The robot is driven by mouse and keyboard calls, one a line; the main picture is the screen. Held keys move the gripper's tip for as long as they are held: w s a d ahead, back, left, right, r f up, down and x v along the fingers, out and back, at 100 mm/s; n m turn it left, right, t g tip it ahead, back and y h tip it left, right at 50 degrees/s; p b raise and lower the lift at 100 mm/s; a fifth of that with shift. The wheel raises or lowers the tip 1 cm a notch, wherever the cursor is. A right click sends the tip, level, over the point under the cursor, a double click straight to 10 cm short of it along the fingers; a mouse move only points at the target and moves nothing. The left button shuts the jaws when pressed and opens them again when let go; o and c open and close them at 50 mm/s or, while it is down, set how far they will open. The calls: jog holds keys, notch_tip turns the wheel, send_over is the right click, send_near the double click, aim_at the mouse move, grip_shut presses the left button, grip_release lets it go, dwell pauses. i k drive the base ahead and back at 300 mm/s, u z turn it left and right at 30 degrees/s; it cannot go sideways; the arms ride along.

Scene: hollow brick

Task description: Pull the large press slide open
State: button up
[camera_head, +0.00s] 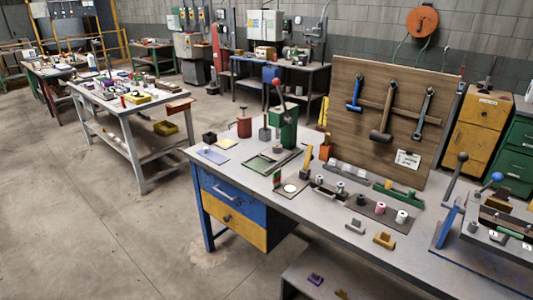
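A green press (284,124) with a red-knobbed lever stands at the back of the near grey workbench. At the right, a blue-based device (448,223) with a dark-knobbed lever stands on the same bench. Beside it is a fixture with rails and plates (505,222), partly cut off by the right edge; a blue-knobbed lever rises there. I cannot tell for certain which of these carries the large press slide, or how far any slide is open. My gripper is not in view.
The workbench (335,232) holds small parts, spools and blocks, with a blue drawer (232,203) and yellow drawer (236,226) below. A tool board (385,115) with hammers rises behind. A lower grey shelf (330,270) is in front.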

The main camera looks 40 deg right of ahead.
aim_at(273, 152)
jog(key=u, duration=0.05)
jog(key=i, duration=0.95)
jog(key=u, duration=0.25)
